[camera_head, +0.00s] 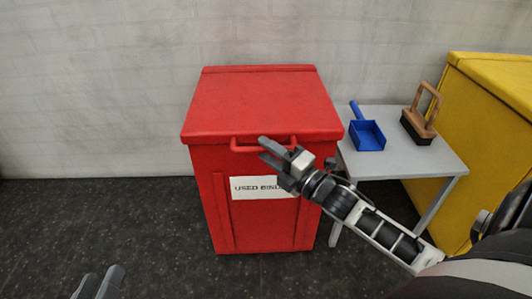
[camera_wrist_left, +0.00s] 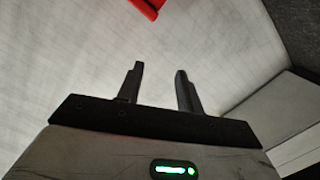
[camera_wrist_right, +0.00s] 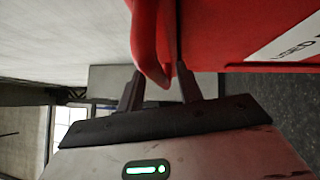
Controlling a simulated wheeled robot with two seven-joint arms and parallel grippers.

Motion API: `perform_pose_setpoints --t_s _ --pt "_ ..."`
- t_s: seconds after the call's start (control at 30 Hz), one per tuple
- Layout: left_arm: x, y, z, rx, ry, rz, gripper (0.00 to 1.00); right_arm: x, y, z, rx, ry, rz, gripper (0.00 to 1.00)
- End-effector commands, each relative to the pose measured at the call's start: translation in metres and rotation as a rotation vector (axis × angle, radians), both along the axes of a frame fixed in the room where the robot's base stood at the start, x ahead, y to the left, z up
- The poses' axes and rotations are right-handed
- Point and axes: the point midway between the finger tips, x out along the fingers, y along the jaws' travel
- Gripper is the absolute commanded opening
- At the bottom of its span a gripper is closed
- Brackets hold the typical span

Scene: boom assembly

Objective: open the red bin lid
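The red bin (camera_head: 265,215) stands against the wall with its flat red lid (camera_head: 262,102) closed. A red bar handle (camera_head: 234,146) runs along the lid's front edge; it also shows in the right wrist view (camera_wrist_right: 148,45). My right gripper (camera_head: 262,149) is at the handle, in front of the bin. In the right wrist view its fingers (camera_wrist_right: 160,78) are apart, with the handle between them; I cannot tell whether they touch it. My left gripper (camera_head: 98,282) is low at the bottom left, away from the bin. Its fingers (camera_wrist_left: 160,72) are apart and empty.
A grey table (camera_head: 410,160) stands right of the bin, holding a blue dustpan (camera_head: 368,136) and a wooden-handled brush (camera_head: 420,122). A yellow bin (camera_head: 490,110) is at the far right. The floor left of the red bin is clear. A label (camera_head: 252,188) is on the bin's front.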

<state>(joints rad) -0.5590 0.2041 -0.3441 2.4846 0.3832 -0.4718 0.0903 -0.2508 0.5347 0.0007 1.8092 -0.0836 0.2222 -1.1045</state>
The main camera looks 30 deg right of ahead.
Motion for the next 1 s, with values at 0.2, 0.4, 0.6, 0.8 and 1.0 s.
perform_pose_setpoints --t_s 0.2,0.4,0.6,0.8,1.0 --pt "0.0 -0.001 0.002 -0.02 -0.003 -0.003 0.36 0.01 0.002 0.001 0.0 0.001 0.0 0.36" --pt "0.0 -0.001 0.004 -0.022 -0.006 -0.002 0.36 0.01 0.002 0.001 0.0 0.001 0.0 0.36" --pt "0.0 -0.001 0.004 -0.022 -0.008 -0.001 0.36 0.01 0.002 0.001 0.0 0.001 0.0 0.0" --pt "0.0 0.0 0.007 -0.014 -0.011 0.0 0.36 0.009 0.001 0.004 0.002 0.004 -0.002 0.0" --pt "-0.002 0.003 0.002 0.083 0.018 0.008 0.36 0.004 -0.008 0.021 0.017 0.03 -0.021 0.0"
